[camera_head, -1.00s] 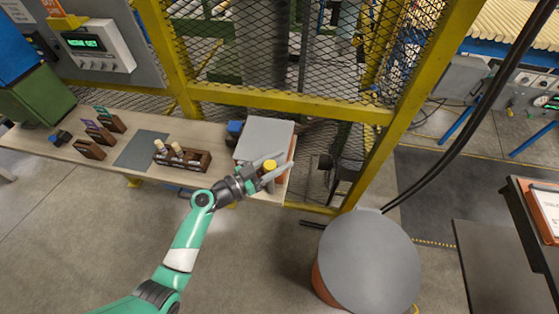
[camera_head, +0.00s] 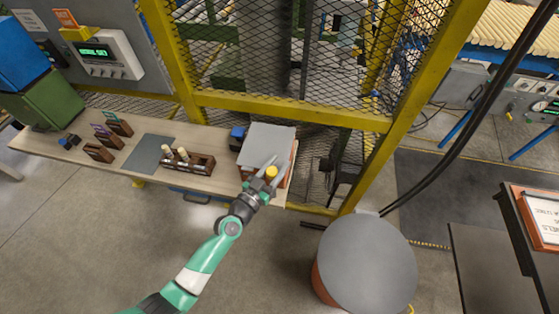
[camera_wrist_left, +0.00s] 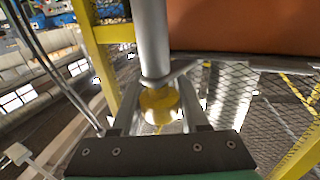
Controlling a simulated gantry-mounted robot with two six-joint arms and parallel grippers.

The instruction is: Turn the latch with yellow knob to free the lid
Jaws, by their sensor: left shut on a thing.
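The yellow knob (camera_head: 271,173) shows at the near edge of an orange box with a flat grey lid (camera_head: 267,143), at the right end of the bench. My left gripper (camera_head: 271,167) is shut on the knob, with one finger on each side of it. The wrist view also shows the knob (camera_wrist_left: 160,104) between the two fingers. A grey rod in front of the knob and the gripper hide most of the latch, so I cannot tell its angle. The lid lies flat on the box. My right gripper is not in view.
A yellow-framed mesh fence (camera_head: 290,110) runs behind the bench (camera_head: 225,150). A wooden holder with pegs (camera_head: 188,162), a grey mat (camera_head: 147,152) and a small blue item (camera_head: 237,133) are left of the box. A round grey-topped drum (camera_head: 366,262) stands at right front.

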